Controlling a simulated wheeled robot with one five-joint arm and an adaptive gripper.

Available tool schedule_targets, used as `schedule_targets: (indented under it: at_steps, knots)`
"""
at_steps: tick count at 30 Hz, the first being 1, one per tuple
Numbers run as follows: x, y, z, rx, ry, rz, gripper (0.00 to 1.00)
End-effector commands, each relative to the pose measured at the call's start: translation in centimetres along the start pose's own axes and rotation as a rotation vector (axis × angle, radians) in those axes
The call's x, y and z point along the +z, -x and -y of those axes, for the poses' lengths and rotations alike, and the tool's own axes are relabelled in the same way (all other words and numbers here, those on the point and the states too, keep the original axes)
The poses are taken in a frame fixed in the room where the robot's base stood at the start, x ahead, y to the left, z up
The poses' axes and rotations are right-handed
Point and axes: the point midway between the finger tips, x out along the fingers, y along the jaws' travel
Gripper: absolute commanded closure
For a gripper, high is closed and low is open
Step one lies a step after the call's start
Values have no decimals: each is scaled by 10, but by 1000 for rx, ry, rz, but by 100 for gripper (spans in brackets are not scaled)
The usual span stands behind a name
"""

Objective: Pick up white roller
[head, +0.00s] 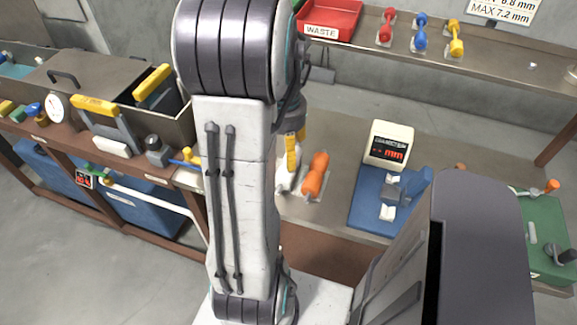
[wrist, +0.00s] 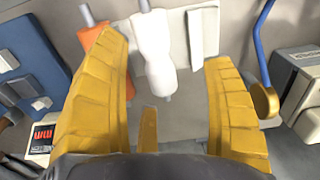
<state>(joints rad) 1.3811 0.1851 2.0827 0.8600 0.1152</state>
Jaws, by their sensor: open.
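The white roller (wrist: 153,52) stands out in the upper middle of the wrist view, with grey shaft ends showing at its top and bottom. My gripper (wrist: 167,60) is open, its yellow fingers spread to the left and right of the roller. An orange roller (wrist: 93,38) lies close on the left, partly behind the left finger. In the head view my gripper (head: 292,150) is beside the orange roller (head: 314,175), and my arm hides most of the white roller.
A blue measuring stand (head: 375,200) with a white display (head: 389,145) is right of the rollers. A red waste tray (head: 331,18) and red, blue and yellow rollers sit on the rear shelf. A metal tank (head: 80,80) is at left. Bare bench (head: 345,135) lies behind the orange roller.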

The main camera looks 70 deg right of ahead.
Motion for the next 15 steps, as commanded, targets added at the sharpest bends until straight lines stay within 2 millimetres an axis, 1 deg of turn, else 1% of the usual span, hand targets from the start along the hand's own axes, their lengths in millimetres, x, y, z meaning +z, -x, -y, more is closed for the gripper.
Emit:
schedule_targets:
  at_steps: [1,3,6,15]
  knots:
    - [-3,-3,-8,1,-27,6,25]
    - [-5,-7,-14,2,-49,11,25]
    - [-7,-14,-19,2,-65,15,25]
    - [-7,-37,-19,2,-69,17,25]
